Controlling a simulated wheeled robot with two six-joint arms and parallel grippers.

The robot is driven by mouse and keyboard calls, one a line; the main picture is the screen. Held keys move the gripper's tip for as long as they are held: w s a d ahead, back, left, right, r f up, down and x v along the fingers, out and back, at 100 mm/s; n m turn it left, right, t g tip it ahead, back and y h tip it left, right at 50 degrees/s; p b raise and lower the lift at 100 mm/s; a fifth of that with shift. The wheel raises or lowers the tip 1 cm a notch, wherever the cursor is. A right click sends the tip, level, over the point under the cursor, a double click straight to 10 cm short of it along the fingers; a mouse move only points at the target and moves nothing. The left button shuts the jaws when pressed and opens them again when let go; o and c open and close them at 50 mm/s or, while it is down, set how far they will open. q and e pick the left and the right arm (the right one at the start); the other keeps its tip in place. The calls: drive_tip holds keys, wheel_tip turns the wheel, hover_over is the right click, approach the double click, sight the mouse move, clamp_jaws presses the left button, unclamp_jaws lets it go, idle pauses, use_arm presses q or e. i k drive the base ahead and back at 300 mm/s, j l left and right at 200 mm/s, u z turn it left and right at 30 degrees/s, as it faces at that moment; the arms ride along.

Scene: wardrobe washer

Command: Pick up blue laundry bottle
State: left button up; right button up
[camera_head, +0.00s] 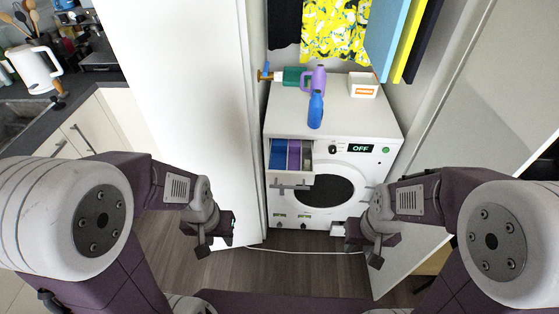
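A blue laundry bottle (315,110) stands on top of the white washing machine (346,116), near its front edge and left of the middle. A purple jug-like bottle (318,79) stands right behind it, with a green container (293,77) beside that. My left gripper (219,236) is low in front of the washer, left of it and well away from the bottle. My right gripper (362,243) is low in front of the washer's right side, also away from the bottle. Neither gripper visibly holds anything. Their finger gaps are too small and dark to judge.
The washer's detergent drawer (289,179) is pulled out at the upper left front. A white box with an orange label (362,85) stands at the top's back right. Clothes (335,31) hang above. A white door (185,100) stands on the left. The washer top's front right is clear.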

sight(316, 114)
drive_tip(key=i+l+u, duration=0.2)
drive_tip(key=u, duration=0.15)
drive_tip(key=i+l+u, duration=0.5)
drive_tip(key=l+u, duration=0.2)
drive_tip(key=i+l+u, duration=0.15)
drive_tip(key=l+u, duration=0.2)
drive_tip(key=i+l+u, duration=0.1)
drive_tip(key=l+u, duration=0.2)
drive_tip(key=l, duration=0.15)
